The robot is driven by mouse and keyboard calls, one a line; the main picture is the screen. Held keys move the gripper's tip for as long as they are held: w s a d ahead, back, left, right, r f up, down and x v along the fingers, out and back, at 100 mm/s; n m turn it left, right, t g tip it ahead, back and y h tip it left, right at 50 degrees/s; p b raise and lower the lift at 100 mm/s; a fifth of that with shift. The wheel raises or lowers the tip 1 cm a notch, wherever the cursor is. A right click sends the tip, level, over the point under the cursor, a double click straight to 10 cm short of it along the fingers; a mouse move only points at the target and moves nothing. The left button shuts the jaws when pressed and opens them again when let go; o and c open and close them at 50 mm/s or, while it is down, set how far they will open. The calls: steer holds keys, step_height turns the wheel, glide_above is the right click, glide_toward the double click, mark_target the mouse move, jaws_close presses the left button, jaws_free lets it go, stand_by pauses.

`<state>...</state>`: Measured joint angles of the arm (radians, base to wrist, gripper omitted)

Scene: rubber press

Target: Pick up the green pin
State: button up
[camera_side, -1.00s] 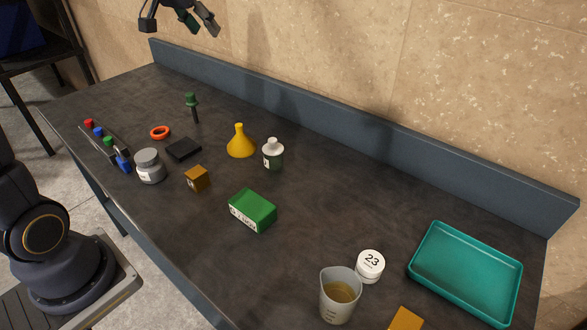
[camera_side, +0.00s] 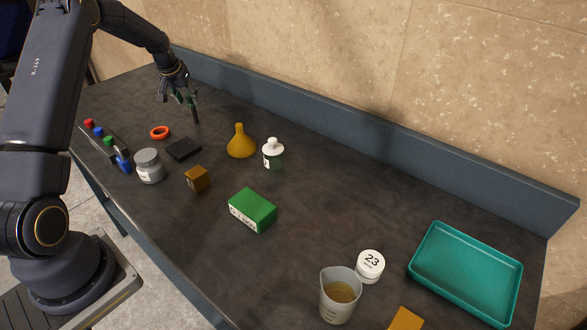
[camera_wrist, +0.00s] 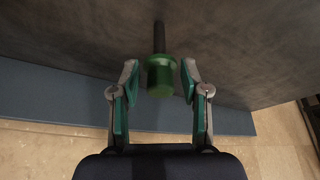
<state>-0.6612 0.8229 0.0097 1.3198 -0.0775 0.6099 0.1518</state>
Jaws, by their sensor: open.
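The green pin has a green head and a thin dark shaft. In the side view the pin (camera_side: 195,112) stands upright near the back left of the bench, with its head partly hidden by my gripper (camera_side: 180,96). In the wrist view the head of the pin (camera_wrist: 160,75) shows between the tips of my gripper (camera_wrist: 160,78), with a gap on each side. My gripper is open, its two fingers spread on either side of the head. I see no contact between the fingers and the pin.
A raised blue-grey ledge (camera_side: 350,122) runs along the back of the bench, close behind the pin. An orange ring (camera_side: 160,132), a black block (camera_side: 183,149) and a yellow funnel (camera_side: 241,142) stand nearby.

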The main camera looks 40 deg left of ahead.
mark_target(191, 106)
steer(key=x, duration=0.6)
steer(key=shift+f, duration=0.3)
steer(key=shift+c, duration=0.5)
jaws_close()
